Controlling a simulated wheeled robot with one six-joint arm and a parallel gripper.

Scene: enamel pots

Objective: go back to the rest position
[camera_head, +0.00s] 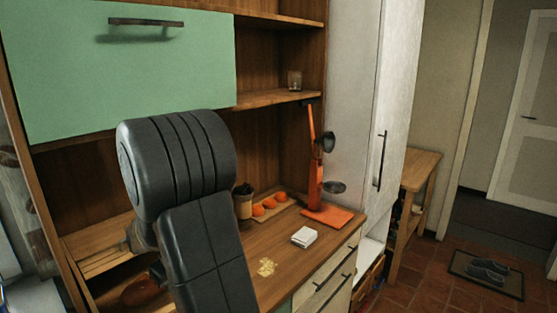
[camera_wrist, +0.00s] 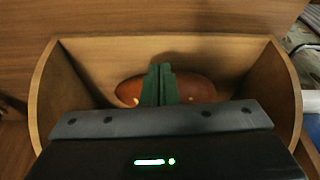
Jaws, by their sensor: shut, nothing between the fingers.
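In the wrist view my gripper (camera_wrist: 160,84) has its two green fingers together, with nothing between them. The fingers point into a wooden bin (camera_wrist: 100,50) with slanted side walls. A reddish-brown rounded thing, perhaps a loaf (camera_wrist: 195,88), lies in the bin behind the fingertips, partly hidden by them. I cannot tell whether the fingers touch it. In the head view my dark arm stands in front of the cabinet and hides the gripper. A brown rounded thing (camera_head: 140,292) shows at the lower left, beside the arm.
A green cabinet door (camera_head: 120,75) is above and behind my arm. On the counter (camera_head: 285,250) are a brown pot (camera_head: 243,200), orange fruits (camera_head: 270,202), an orange stand (camera_head: 316,190) and a white block (camera_head: 304,237). A glass (camera_head: 294,80) stands on the shelf. Floor is open at the right.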

